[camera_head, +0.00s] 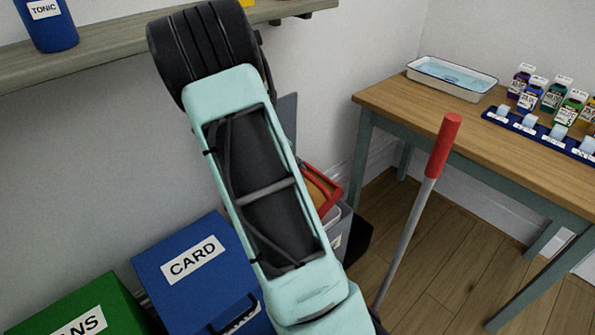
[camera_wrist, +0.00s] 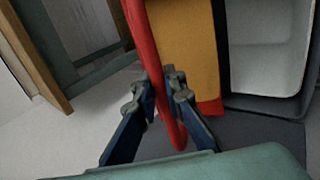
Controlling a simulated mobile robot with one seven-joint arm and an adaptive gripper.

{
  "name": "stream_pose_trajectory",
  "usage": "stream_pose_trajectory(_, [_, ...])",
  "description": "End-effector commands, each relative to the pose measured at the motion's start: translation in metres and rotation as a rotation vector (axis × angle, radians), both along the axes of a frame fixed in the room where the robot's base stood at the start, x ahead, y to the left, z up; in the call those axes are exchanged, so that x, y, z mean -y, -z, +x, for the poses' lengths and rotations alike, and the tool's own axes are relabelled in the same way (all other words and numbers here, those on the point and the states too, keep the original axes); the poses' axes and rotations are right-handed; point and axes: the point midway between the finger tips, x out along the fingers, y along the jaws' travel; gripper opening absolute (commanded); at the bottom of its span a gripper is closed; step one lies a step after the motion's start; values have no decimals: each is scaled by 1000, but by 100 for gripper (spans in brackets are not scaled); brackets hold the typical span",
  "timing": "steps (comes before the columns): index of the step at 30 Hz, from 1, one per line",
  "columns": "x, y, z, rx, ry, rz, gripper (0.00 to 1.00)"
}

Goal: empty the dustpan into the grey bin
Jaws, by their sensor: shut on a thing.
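My gripper (camera_wrist: 158,88) is shut on a red looped handle in the wrist view, taken to be that of the dustpan (camera_wrist: 146,40). An orange surface with a red lower edge shows just beyond the handle. In the head view a red-edged piece with orange inside, likely the same dustpan (camera_head: 326,189), shows beside my arm, mostly hidden. The grey bin (camera_head: 338,232) stands right below it, partly covered by my arm. In the wrist view the bin (camera_wrist: 268,70) lies right of the orange surface, its pale inside open. My gripper is hidden in the head view. Any dustpan contents cannot be seen.
A blue CARD bin (camera_head: 205,278) and a green bin (camera_head: 85,310) stand at the left. A red-gripped pole (camera_head: 408,225) rises at the right. A wooden table (camera_head: 455,112) holds a tray (camera_head: 452,78) and several bottles. A shelf (camera_head: 100,55) is above left.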

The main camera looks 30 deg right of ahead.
Motion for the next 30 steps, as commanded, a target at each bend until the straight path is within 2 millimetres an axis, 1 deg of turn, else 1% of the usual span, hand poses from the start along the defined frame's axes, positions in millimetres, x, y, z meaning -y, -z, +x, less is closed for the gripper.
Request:
stream_pose_trajectory(24, [-19, 0, -2, 16, -1, -122, 0])
stream_pose_trajectory(30, [-19, -2, -3, 18, 1, -134, 0])
